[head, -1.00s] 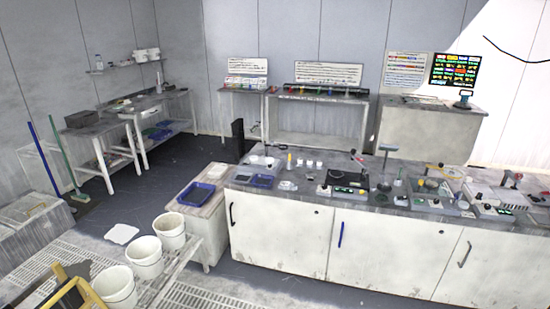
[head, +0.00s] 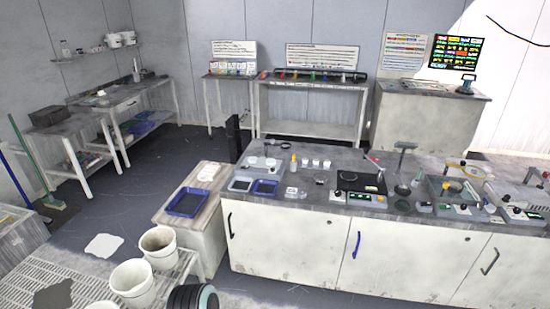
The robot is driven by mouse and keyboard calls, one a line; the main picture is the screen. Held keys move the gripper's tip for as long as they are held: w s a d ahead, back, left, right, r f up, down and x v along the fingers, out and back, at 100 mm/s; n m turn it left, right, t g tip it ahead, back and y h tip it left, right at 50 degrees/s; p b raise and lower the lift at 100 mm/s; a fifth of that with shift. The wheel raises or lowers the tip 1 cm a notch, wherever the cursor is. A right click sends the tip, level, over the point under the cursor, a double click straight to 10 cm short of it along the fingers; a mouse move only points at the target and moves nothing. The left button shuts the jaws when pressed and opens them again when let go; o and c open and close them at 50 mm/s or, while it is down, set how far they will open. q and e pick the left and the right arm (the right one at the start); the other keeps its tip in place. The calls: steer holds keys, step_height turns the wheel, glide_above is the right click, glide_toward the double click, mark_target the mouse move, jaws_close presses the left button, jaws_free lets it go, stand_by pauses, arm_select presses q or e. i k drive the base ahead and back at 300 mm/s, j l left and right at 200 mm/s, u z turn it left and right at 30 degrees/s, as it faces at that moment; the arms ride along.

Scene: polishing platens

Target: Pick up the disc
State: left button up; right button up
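I cannot tell which thing is the disc. A stack of dark round pieces with a teal rim (head: 193,298) stands at the bottom edge, partly cut off, by the slatted rack. On the long bench (head: 290,232), a black polishing machine (head: 360,183) has a dark round top. A dark green round piece (head: 402,190) lies to its right. Neither of my grippers is in view.
White buckets (head: 158,246) stand on the slatted rack (head: 75,275) at the lower left. A blue tray (head: 187,202) lies on a low cabinet left of the bench. Grey floor (head: 150,165) is open between the bench and the left tables.

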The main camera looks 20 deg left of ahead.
mark_target(270, 162)
steer(key=i+j+z, duration=0.1)
steer(key=j, duration=0.25)
steer(key=i+j, duration=0.25)
steer(key=i+j+z, duration=0.15)
steer(key=j, duration=0.25)
